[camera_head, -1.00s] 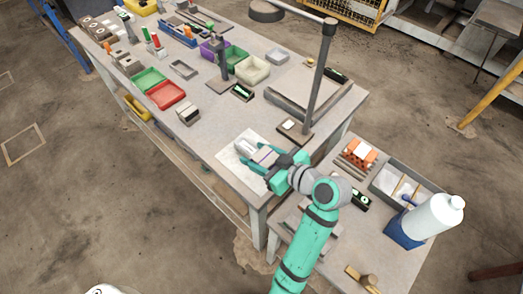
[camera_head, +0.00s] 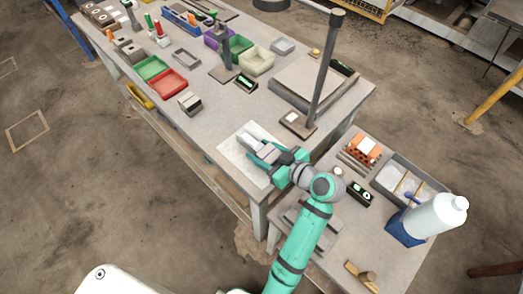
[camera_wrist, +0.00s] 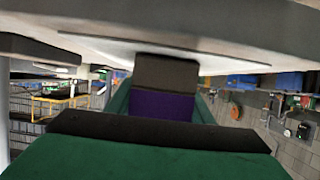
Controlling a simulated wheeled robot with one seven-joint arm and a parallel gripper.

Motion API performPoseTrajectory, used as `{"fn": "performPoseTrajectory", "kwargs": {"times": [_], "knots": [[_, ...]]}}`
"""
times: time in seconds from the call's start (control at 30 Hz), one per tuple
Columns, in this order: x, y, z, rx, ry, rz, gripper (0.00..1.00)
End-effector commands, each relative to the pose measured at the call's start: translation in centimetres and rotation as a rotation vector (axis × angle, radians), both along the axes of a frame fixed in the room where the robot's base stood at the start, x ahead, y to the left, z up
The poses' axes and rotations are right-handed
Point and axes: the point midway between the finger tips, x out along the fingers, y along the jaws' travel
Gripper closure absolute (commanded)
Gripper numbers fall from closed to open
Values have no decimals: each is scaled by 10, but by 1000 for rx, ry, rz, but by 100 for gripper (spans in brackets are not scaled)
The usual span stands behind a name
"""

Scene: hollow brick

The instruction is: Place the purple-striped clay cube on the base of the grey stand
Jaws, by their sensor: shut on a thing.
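My gripper (camera_head: 266,152) is low over the near end of the long workbench, with its fingers above a white sheet. It is shut on the clay cube (camera_wrist: 165,103), which shows a purple band and a grey-brown part between the fingers in the wrist view. In the head view the cube is small and partly hidden by the fingers. A grey stand (camera_head: 325,72) with a tall post stands to the right of my gripper. Its flat base (camera_head: 306,129) bears a small pale square. The cube is apart from this base.
A white sheet (camera_head: 232,155) lies under the gripper. A grey-framed tray (camera_head: 274,101) is behind the stand. Coloured bins and a shorter dark stand (camera_head: 222,48) are farther left. A side table (camera_head: 385,243) holds an orange block, a grey tray and a white bottle (camera_head: 437,214).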

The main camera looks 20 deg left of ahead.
Motion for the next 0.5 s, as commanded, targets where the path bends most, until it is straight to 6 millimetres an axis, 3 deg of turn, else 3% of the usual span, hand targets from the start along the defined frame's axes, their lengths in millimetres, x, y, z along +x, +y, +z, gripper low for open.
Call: {"fn": "performPoseTrajectory", "kwargs": {"times": [0.07, 0.1, 0.17, 0.5], "knots": [[0, 0, -2, 0, 1, 0, 79], [0, 0, -2, 0, 1, 0, 46], [0, 0, -2, 0, 1, 0, 35], [0, 0, 1, 0, 0, 0, 35]]}}
